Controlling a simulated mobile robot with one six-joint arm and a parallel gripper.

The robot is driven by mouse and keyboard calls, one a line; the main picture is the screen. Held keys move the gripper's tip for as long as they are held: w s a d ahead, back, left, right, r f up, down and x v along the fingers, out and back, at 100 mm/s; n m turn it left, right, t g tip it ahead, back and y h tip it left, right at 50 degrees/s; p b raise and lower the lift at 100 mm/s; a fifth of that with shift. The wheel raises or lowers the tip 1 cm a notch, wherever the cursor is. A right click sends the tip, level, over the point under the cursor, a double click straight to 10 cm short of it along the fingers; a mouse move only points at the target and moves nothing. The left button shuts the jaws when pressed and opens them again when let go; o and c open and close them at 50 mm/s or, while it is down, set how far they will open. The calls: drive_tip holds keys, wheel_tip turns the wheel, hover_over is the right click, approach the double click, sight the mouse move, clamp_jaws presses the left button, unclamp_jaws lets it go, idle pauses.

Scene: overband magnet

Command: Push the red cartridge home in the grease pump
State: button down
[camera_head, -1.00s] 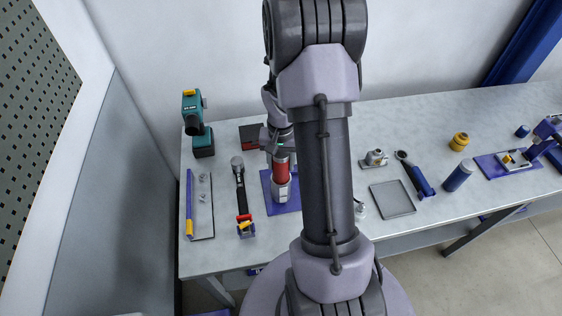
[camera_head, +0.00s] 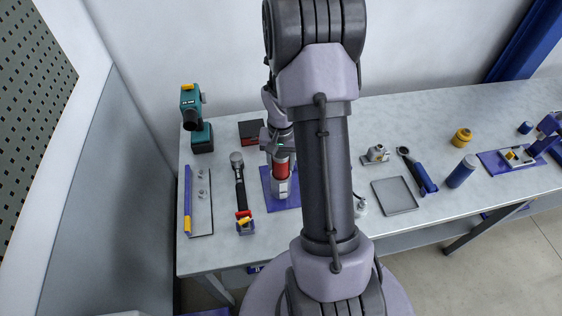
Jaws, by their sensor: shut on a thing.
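The red cartridge (camera_head: 282,169) stands upright in the pale grey grease pump (camera_head: 281,188), which sits on a blue base plate (camera_head: 267,190). A short red length shows between my gripper and the pump. My gripper (camera_head: 281,154) points down from above and is shut on the top of the red cartridge. My own arm covers the area just right of the pump. The lower part of the cartridge is hidden inside the pump.
A dark box (camera_head: 250,131) stands behind. A grey tray (camera_head: 394,196) and blue-handled tool (camera_head: 419,176) lie right of my arm.

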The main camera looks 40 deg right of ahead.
drive_tip(key=shift+f+b, duration=0.95)
drive_tip(key=shift+f, duration=0.2)
drive_tip(key=c, duration=0.6)
unclamp_jaws()
drive_tip(key=shift+c, duration=0.2)
wheel_tip(320, 180, up, 17)
drive_tip(key=p, duration=0.4)
drive_tip(key=shift+r, duration=0.2)
